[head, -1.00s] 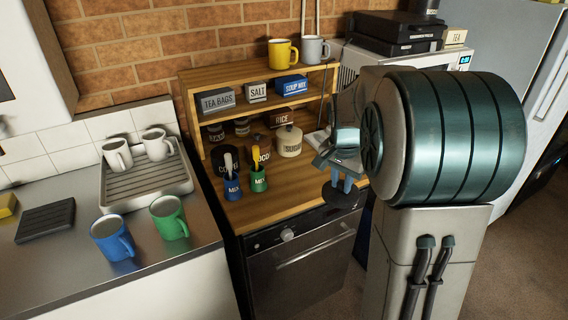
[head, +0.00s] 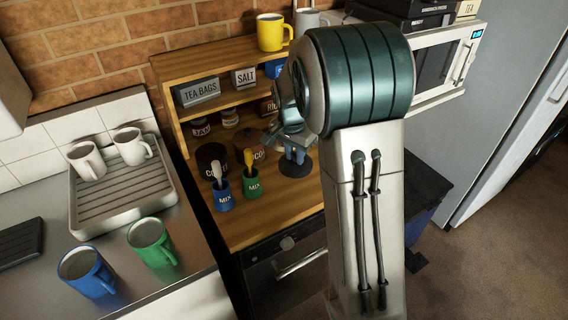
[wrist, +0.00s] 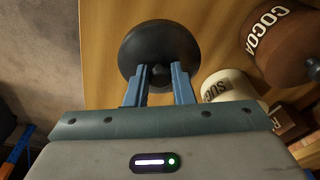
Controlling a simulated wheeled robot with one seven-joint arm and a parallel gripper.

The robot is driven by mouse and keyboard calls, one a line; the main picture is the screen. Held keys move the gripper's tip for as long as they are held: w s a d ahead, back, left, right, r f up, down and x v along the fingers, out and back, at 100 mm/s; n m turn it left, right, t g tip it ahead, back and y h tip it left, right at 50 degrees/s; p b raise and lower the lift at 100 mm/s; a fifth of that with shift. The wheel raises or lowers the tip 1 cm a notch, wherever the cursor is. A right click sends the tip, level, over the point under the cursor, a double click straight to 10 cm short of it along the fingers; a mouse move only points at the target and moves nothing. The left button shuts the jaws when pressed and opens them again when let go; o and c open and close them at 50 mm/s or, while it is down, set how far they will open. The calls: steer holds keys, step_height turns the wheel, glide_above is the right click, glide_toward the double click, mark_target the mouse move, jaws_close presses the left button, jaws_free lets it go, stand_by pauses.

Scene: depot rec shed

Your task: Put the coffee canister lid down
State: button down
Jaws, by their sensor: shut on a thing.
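The coffee canister lid (head: 293,170) is a dark round disc over the wooden worktop, to the right of the mix pots. In the wrist view the lid (wrist: 158,40) shows whole, with its small knob between the fingers. My gripper (head: 297,153), also in the wrist view (wrist: 159,72), is shut on that knob. I cannot tell whether the lid touches the worktop. The dark coffee canister (head: 210,158) stands at the left of the worktop, partly behind the blue mix pot (head: 223,197).
The cocoa canister (wrist: 282,40) and cream sugar canister (wrist: 232,87) stand near the lid. A green mix pot (head: 252,186) holds a yellow-handled utensil. The wooden shelf (head: 225,50) rises behind. Bare worktop (head: 270,218) lies in front.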

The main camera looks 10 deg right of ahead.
mark_target(283, 161)
steer(key=w+a+f, duration=0.1)
steer(key=a, duration=0.1)
steer(key=shift+w+a+f, duration=0.3)
steer(key=shift+w+f, duration=0.05)
steer(key=shift+f, duration=0.05)
steer(key=shift+f+p, duration=0.5)
steer(key=shift+f, duration=1.5)
steer(key=shift+f, duration=0.15)
steer(key=c, duration=1.3)
jaws_free()
steer(key=shift+o, duration=0.2)
